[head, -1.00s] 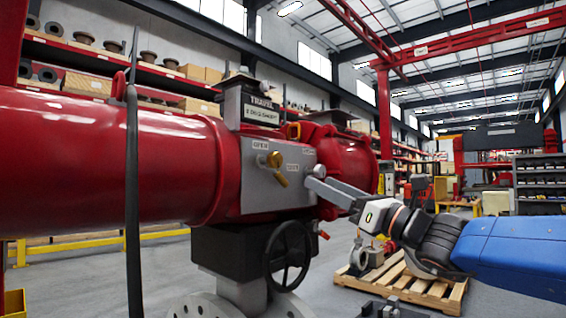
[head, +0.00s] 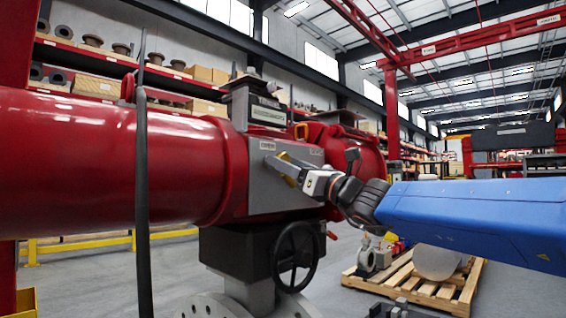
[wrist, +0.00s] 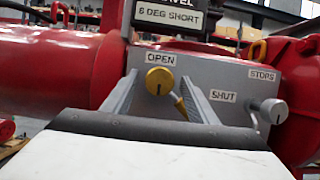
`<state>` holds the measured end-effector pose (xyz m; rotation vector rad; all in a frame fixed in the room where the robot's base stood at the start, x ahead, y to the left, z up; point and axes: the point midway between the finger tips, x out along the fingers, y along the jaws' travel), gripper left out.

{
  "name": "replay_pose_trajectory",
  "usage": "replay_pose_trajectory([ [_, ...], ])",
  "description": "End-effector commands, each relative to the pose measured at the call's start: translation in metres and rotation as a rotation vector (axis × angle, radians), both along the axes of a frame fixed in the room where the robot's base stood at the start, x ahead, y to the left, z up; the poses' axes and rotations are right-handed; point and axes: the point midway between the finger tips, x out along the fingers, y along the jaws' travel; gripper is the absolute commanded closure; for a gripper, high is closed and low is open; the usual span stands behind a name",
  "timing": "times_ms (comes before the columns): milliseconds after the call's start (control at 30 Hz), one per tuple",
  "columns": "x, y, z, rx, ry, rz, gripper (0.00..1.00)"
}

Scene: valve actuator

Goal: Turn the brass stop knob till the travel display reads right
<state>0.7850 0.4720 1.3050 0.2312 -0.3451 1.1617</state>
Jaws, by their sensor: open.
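The brass stop knob (wrist: 160,81) sits under the OPEN label on the grey panel (wrist: 222,76), with a dark mark on its face. A brass stem slants down to the right beside it. In the wrist view my gripper (wrist: 158,79) is open, with one finger on each side of the knob. I cannot tell whether either finger touches it. The travel display (wrist: 167,17) reads "6 DEG SHORT"; it also shows in the head view (head: 268,115), too small to read. In the head view my gripper (head: 284,166) is at the panel and mostly hides the knob.
A silver knob (wrist: 273,110) stands out right of the SHUT label, close to my right finger. The red actuator cylinder (head: 80,160) fills the left. A black handwheel (head: 296,253) is below the panel. A wooden pallet (head: 425,285) lies on the floor at right.

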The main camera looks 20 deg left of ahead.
Motion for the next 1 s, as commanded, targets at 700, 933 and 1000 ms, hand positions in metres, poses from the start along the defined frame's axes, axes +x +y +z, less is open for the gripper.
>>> replay_pose_trajectory([
  [700,0.005,0.015,0.007,0.0,0.0,0.001,0.88],
  [933,0.006,0.014,0.007,-0.005,-0.011,0.0,0.88],
  [1000,0.006,0.014,0.006,-0.01,-0.025,0.001,0.88],
])
